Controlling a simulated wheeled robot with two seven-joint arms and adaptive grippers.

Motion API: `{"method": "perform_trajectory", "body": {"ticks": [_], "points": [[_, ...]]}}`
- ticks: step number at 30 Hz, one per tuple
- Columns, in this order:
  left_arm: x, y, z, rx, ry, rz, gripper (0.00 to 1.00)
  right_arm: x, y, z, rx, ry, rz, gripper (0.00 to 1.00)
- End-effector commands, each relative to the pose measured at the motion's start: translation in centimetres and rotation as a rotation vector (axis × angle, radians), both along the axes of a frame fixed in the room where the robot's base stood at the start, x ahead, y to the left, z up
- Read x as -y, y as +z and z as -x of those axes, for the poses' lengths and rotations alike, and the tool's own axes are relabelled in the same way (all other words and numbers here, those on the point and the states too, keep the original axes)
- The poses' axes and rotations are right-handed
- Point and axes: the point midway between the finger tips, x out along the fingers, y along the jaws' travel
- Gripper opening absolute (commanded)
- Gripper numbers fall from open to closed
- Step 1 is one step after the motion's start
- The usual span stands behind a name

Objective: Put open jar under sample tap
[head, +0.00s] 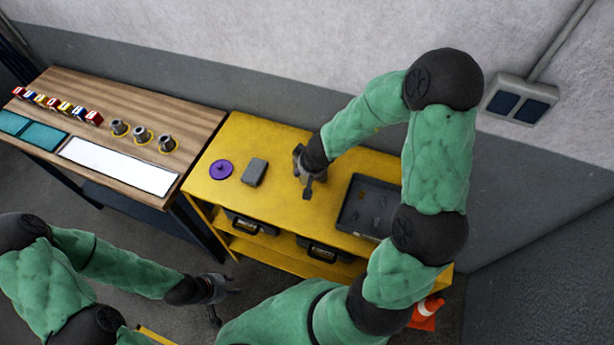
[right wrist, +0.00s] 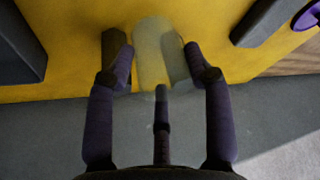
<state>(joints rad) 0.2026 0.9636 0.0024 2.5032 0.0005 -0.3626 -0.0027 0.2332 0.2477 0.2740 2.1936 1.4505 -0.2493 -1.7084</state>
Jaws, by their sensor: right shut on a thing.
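A clear, pale jar (right wrist: 153,50) stands between the fingers of my right gripper (right wrist: 160,62) in the right wrist view. That gripper is shut on it, with a finger at each side. In the head view my right gripper (head: 308,183) is low over the yellow bench (head: 290,143), and the jar cannot be made out there. A purple disc with a small knob (head: 221,169), like a lid, lies on the bench to the left. My left gripper (head: 224,299) is empty, fingers spread, in front of the benches. I cannot identify a sample tap in either view.
A grey block (head: 255,172) lies between the purple disc and my right gripper. A dark tray (head: 347,217) is to the right. A wooden table (head: 190,110) at the left bears metal parts (head: 141,135) and a white sheet (head: 118,166). An orange cone (head: 427,312) stands on the floor.

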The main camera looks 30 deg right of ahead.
Motion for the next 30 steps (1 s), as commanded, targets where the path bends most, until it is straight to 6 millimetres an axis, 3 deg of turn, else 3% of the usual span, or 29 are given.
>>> {"method": "perform_trajectory", "body": {"ticks": [10, 24, 25, 27, 30], "points": [[0.0, -3.4, 0.0, 0.000, 0.000, 0.000, 0.40, 0.1, -3.6, -0.5, 0.000, 0.000, 0.000, 0.25], [0.0, -3.5, 0.0, 0.000, 0.000, 0.000, 0.40, 0.1, -4.0, -0.5, 0.000, 0.000, 0.000, 0.25], [0.0, -3.5, 0.0, 0.000, 0.000, 0.000, 0.40, 0.1, -3.9, -0.5, 0.000, -0.001, 0.000, 0.61], [0.0, -3.5, 0.0, 0.000, 0.000, 0.000, 0.40, 0.1, -3.9, -0.5, 0.000, -0.001, 0.000, 0.76], [0.0, -3.5, 0.0, 0.000, 0.000, 0.000, 0.40, 0.1, -3.9, -0.5, 0.000, -0.001, 0.000, 0.76]]}}
